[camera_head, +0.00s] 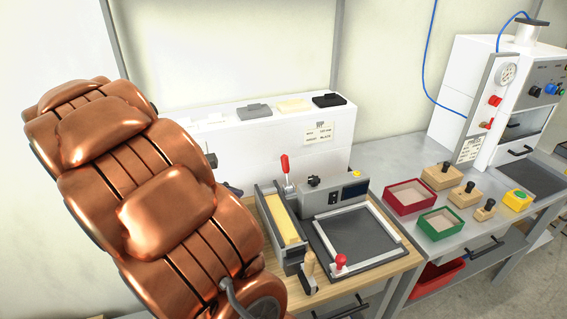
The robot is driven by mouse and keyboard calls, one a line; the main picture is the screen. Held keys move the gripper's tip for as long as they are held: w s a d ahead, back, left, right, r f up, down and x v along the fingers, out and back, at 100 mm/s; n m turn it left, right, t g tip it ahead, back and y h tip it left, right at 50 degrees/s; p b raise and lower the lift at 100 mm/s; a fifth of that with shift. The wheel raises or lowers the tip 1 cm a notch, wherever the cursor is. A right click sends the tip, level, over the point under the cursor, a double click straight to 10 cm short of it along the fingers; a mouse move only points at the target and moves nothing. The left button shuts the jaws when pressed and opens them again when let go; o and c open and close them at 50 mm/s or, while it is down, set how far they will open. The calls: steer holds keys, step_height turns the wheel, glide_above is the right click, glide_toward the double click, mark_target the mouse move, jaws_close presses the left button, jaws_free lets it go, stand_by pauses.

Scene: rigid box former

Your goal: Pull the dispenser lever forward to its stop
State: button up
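A lever with a red grip (285,165) stands roughly upright at the back of a grey dispenser (263,198). The dispenser is a narrow trough holding a pale yellow stack (282,218). My copper-coloured arm fills the left of the view and covers the area left of the dispenser. Small dark parts that may belong to my gripper (232,188) show past the arm's edge, left of the lever and apart from it in the picture. The fingers cannot be made out, so their opening is hidden.
Beside the dispenser are a dark plate with a pale frame (388,222), a red knob (341,261), a wooden handle (309,265) and a control box (352,190). A white housing (268,140) stands behind. Red (409,209) and green (440,234) trays lie right.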

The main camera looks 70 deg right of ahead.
steer(key=w+d+f+n+g+h+b, duration=0.2)
steer(key=d+n+g, duration=0.1)
steer(key=d, duration=0.8)
steer(key=n+g+h+b, duration=0.1)
steer(key=n+g+h, duration=0.15)
steer(key=n, duration=0.25)
glide_toward(284, 158)
steer(key=s+d+f, duration=0.1)
steer(key=s+d, duration=0.1)
steer(key=shift+h, duration=0.45)
steer(key=shift+p+x, duration=0.9)
steer(key=shift+x, duration=2.85)
steer(key=shift+w+d+f, duration=0.1)
steer(key=shift+w+f, duration=0.05)
jaws_close()
